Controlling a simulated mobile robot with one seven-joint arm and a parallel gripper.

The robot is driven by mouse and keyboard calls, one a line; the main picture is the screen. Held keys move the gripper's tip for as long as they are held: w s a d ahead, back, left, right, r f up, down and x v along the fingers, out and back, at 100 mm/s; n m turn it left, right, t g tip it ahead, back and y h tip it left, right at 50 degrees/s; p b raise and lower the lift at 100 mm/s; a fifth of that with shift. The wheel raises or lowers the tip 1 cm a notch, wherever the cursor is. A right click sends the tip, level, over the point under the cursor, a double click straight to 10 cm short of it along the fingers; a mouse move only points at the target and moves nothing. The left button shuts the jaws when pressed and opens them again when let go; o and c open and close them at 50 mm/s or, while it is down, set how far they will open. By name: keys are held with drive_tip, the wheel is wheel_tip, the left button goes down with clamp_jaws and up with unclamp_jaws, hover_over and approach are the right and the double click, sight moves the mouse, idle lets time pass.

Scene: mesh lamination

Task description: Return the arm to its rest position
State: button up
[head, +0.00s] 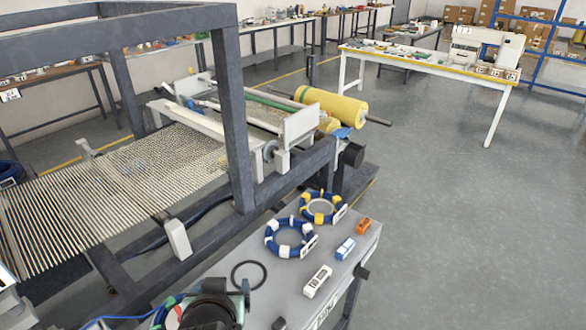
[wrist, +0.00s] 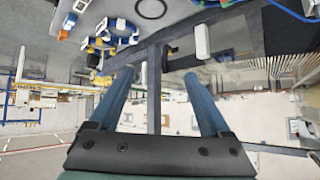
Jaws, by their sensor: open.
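My gripper (wrist: 159,76) shows in the wrist view with its two blue fingers spread wide apart. Nothing is between the fingers. A dark part of what looks like my arm (head: 208,308) shows at the bottom edge of the head view, beside the grey bench (head: 345,262). The wrist picture looks upside down, with the bench at its top and the far room below. The fingers touch nothing that I can see.
The laminating machine's dark frame (head: 232,110) and strung mesh (head: 90,195) stand left of the bench. Blue rings (head: 270,241), a black ring (head: 236,275), a white block (head: 317,282) and small boxes lie on the bench. The floor (head: 470,230) at right is clear.

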drive_tip(key=w+d+r+t, duration=0.2)
drive_tip(key=d+r+t, duration=0.15)
drive_tip(key=r, duration=0.95)
drive_tip(key=w+d+r+t, duration=0.2)
drive_tip(key=r+t, duration=0.3)
drive_tip(key=r, duration=0.8)
drive_tip(key=s+d+r+t, duration=0.2)
drive_tip(key=s+r+t, duration=0.1)
drive_tip(key=r, duration=0.4)
drive_tip(key=s+d+r+t+h, duration=0.1)
drive_tip(key=s+d+r+t, duration=0.1)
drive_tip(key=s+r, duration=0.3)
drive_tip(key=s+d+r+m+t, duration=0.1)
drive_tip(key=s+d+r+t, duration=0.2)
drive_tip(key=r, duration=0.8)
drive_tip(key=shift+s+t+h, duration=0.4)
drive_tip(key=shift+s+t, duration=0.25)
drive_tip(key=shift+s, duration=0.45)
drive_tip(key=shift+d, duration=0.1)
